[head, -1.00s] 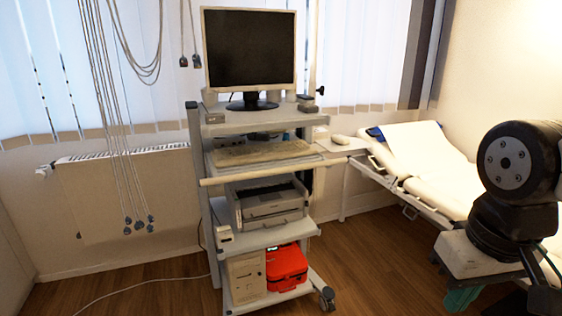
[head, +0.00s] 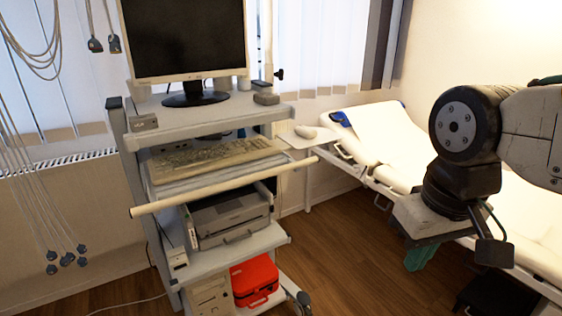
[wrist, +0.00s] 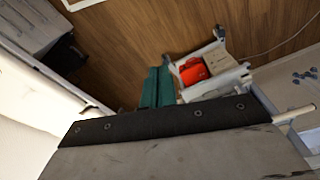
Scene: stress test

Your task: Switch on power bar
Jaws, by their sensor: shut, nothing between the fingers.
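A small pale box with dark marks (head: 178,260) sits at the left front corner of the printer shelf on the grey cart (head: 130,160). It may be the power bar, but it is too small to tell, and I cannot make out a switch. My gripper (head: 418,258) has teal fingers and hangs right of the cart, in front of the couch, apart from both. In the wrist view my gripper (wrist: 158,88) is shut and empty, with the cart's lower end beyond it.
The cart carries a monitor (head: 184,40), keyboard (head: 210,155), printer (head: 228,217) and red case (head: 254,280). A pale handle bar (head: 220,188) juts out in front. A white couch (head: 385,130) stands right. Cables hang left. Wooden floor (head: 340,240) is clear between cart and couch.

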